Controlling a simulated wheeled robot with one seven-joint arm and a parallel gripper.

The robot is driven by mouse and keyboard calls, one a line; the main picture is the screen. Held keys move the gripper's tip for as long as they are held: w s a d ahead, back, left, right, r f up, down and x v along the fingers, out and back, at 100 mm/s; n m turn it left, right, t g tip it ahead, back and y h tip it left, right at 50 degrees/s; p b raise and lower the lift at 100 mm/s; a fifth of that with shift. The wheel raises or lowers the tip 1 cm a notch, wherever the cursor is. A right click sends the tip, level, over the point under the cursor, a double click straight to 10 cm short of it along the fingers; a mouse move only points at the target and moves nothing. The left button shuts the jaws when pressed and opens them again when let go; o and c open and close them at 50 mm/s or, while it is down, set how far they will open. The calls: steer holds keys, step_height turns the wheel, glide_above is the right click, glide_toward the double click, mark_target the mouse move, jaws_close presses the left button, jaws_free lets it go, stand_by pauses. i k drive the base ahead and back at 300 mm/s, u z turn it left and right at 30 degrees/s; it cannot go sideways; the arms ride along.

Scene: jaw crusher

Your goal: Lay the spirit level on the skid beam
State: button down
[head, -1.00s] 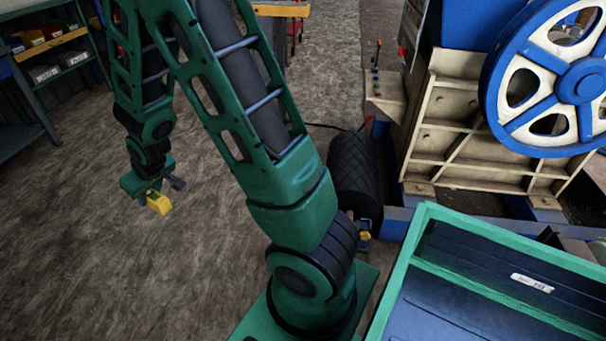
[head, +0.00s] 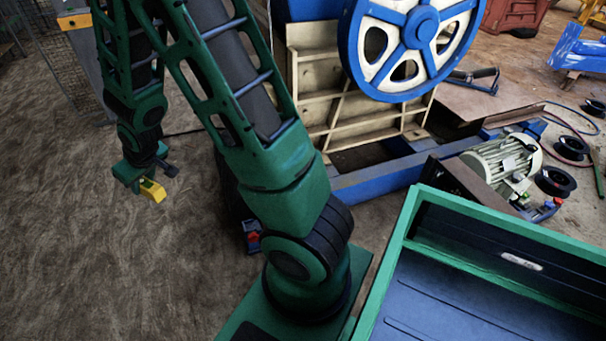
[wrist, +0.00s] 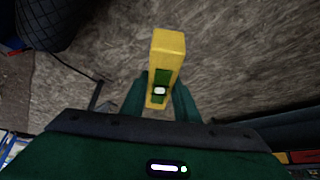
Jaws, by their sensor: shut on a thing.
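The yellow spirit level (wrist: 168,50) is held in my gripper (wrist: 160,98), which is shut on it. In the wrist view it points away from the jaws, with a green vial window and a pale vial showing. In the head view a yellow end of the level (head: 153,190) sticks out below my gripper (head: 150,177), at the left, above the bare floor. The skid beam seems to be the blue beam (head: 375,183) along the foot of the crusher, right of my arm. My gripper is well apart from it.
The cream crusher body (head: 350,110) and its blue and white flywheel (head: 412,45) stand behind the beam. A grey motor (head: 503,163) is at the right. A green-rimmed tray (head: 500,235) fills the lower right. The floor at left is clear.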

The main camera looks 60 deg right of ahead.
mark_target(385, 168)
steer(key=z, duration=0.05)
steer(key=i, duration=0.1)
steer(key=z, duration=2.6)
steer(key=i, duration=1)
steer(key=u, duration=0.15)
steer(key=k, duration=0.85)
steer(key=z, duration=0.2)
steer(key=i, duration=0.6)
steer(key=u, duration=0.05)
